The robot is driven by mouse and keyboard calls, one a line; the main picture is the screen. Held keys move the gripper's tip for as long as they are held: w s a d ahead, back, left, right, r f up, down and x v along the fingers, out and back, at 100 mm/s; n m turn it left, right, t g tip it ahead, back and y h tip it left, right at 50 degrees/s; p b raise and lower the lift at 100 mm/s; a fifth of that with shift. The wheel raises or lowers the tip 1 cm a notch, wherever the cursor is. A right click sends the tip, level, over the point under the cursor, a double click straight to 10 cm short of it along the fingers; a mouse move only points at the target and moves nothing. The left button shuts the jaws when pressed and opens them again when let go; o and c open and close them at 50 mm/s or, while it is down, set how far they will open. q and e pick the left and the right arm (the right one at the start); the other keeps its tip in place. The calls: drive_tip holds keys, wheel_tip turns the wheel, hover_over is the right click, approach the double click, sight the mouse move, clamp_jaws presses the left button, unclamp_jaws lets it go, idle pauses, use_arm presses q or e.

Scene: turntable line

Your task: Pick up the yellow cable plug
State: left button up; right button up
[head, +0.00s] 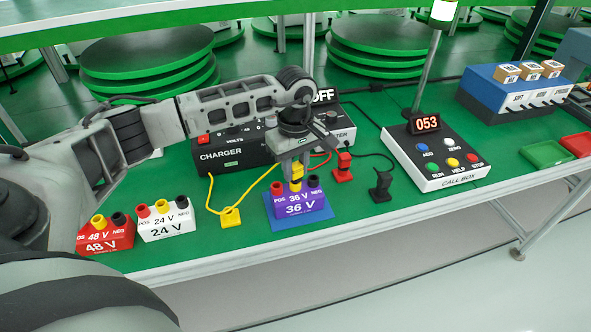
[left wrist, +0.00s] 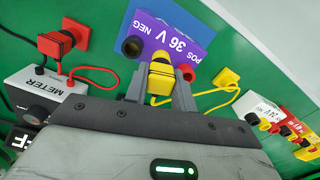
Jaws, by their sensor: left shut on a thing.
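My left gripper (head: 296,172) is shut on the yellow cable plug (left wrist: 162,76), which has a dark band and shows between the fingers in the left wrist view. The plug is at the middle post of the purple 36 V battery block (head: 299,204), between its red and black posts. I cannot tell whether it touches or is seated there. A yellow cable (head: 257,184) runs from the plug toward a yellow holder (head: 230,217) left of the block and on to the charger (head: 236,150). My right gripper is not in view.
The 24 V block (head: 167,226) and 48 V block (head: 106,238) stand at left. A red plug (head: 343,167) and black plug (head: 381,187) stand right of the purple block. The meter (head: 338,130) is behind; the call box (head: 440,158) stands further right.

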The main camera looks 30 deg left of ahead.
use_arm(q)
wheel_tip(320, 180, up, 3)
drive_tip(key=shift+s+f, duration=0.1)
drive_tip(key=shift+f, duration=0.05)
drive_tip(key=s+d+r+b, duration=0.2)
drive_tip(key=s+d+r, duration=0.3)
drive_tip(key=s+r, duration=0.4)
drive_tip(key=s, duration=0.4)
drive_tip(key=shift+r, duration=0.25)
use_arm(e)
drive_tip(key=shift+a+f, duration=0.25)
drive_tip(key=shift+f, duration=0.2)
use_arm(q)
drive_tip(key=shift+w+b, duration=0.1)
drive_tip(key=shift+b, duration=0.2)
drive_tip(key=shift+f, duration=0.15)
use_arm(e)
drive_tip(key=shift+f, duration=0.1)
